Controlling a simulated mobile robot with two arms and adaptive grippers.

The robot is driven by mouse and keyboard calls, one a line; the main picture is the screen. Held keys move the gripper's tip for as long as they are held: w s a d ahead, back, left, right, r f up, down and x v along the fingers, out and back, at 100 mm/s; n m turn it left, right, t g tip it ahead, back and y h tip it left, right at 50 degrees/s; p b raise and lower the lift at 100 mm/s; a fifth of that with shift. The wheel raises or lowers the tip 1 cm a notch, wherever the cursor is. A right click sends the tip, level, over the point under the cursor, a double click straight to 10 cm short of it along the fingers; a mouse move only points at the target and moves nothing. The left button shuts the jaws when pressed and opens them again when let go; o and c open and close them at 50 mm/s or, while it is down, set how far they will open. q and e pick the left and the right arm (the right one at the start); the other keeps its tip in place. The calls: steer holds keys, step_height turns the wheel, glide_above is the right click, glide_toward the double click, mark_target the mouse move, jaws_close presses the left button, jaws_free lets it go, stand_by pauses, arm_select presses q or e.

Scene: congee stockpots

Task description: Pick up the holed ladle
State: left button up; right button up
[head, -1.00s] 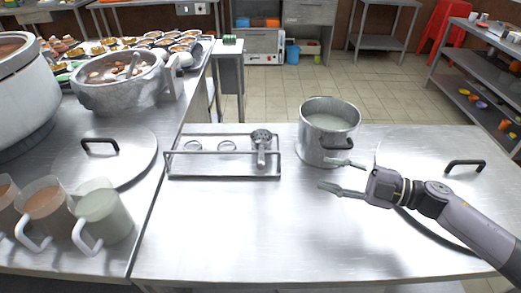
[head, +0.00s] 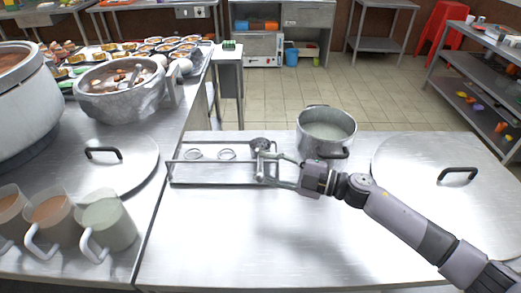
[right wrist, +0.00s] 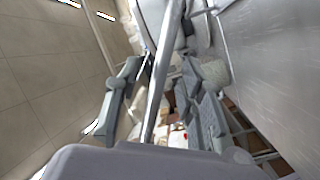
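The holed ladle (head: 261,147) sits at the right end of the wire rack (head: 215,183), its round head at the back and its short visible handle toward me. My right gripper (head: 266,169) is at that end of the rack, its fingers apart on either side of the handle. In the right wrist view, a long metal bar (right wrist: 158,85), seemingly the ladle's handle, runs between the spread fingers (right wrist: 163,72). Gaps show beside it, and I see no clear contact. My left gripper is not in view.
A metal pot (head: 325,135) of pale liquid stands just behind my right gripper. A large lid (head: 420,180) lies at the right. Another lid (head: 125,180) and several mugs (head: 108,225) are at the left. The front middle of the counter is clear.

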steer(key=shift+x, duration=1.15)
steer(key=shift+d, duration=0.1)
jaws_close()
